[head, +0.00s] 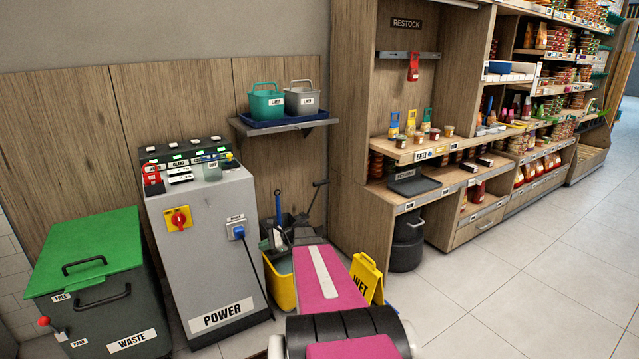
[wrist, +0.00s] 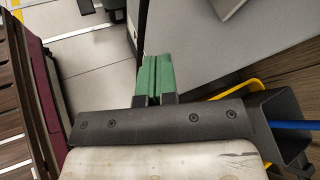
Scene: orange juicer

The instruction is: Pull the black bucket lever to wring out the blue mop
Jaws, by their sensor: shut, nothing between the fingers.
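The yellow mop bucket (head: 281,284) stands on the floor right of the grey power cabinet, with a dark wringer on top. The black bucket lever (head: 317,190) rises from its right side, tilted up with a knob at its end. The blue mop (head: 278,208) stands in the bucket, its lower part hidden. In the wrist view a blue handle (wrist: 292,126) lies at the right by the dark wringer (wrist: 272,108) and a yellow rim. My gripper (wrist: 155,80) is shut and empty, its green fingers together. In the head view my arm hides it and part of the bucket.
The power cabinet (head: 205,250) with a blue plug stands left of the bucket. A yellow wet-floor sign (head: 367,278) stands at its right. A wooden shelf unit (head: 352,130) is behind on the right. Tiled floor at the right is free.

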